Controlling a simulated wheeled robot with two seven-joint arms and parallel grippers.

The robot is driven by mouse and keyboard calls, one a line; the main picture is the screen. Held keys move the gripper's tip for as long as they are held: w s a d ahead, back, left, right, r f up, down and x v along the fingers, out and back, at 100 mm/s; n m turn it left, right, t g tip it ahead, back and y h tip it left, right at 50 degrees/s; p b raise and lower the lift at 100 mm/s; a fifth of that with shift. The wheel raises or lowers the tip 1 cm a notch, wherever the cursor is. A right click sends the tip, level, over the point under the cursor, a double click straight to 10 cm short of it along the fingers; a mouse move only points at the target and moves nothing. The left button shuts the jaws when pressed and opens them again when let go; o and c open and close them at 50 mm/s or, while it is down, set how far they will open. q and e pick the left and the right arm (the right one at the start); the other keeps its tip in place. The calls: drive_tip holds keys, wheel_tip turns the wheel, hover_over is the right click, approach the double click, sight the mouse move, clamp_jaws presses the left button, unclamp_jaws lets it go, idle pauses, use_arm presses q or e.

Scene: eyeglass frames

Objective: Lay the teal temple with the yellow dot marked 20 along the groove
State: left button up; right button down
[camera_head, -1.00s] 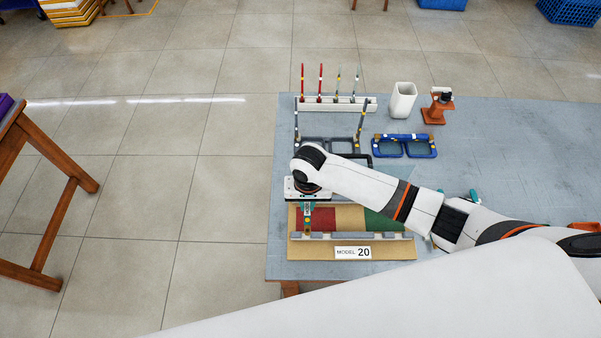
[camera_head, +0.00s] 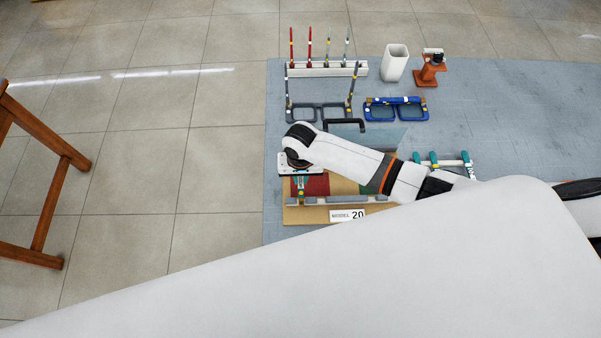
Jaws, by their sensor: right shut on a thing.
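The tan board (camera_head: 291,216) labelled MODEL 20 (camera_head: 347,215) lies near the front left of the table. A row of grey blocks (camera_head: 325,200) runs along its front part; the groove itself is too small to make out. My right gripper (camera_head: 300,188) is over the board's left end, at the red patch (camera_head: 317,185). It is shut on a teal temple (camera_head: 299,181), mostly hidden under the hand. Its dot and any number are not readable. I cannot tell whether it touches the board. My left gripper is out of view.
Behind stand a dark glasses frame (camera_head: 303,116), a blue frame (camera_head: 397,115), a white rack (camera_head: 327,69) with upright temples, a white cup (camera_head: 395,63) and an orange stand (camera_head: 430,69). More teal pieces lie on a rack (camera_head: 452,163) at right. The table's far right is clear.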

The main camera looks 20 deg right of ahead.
sight(300, 181)
wheel_tip(300, 181, down, 4)
drive_tip(key=shift+r+b, duration=0.25)
drive_tip(key=shift+b, duration=0.55)
drive_tip(key=shift+f, duration=0.5)
drive_tip(key=shift+f+b, duration=0.55)
drive_tip(key=c, duration=1.3)
unclamp_jaws()
wheel_tip(300, 181, up, 12)
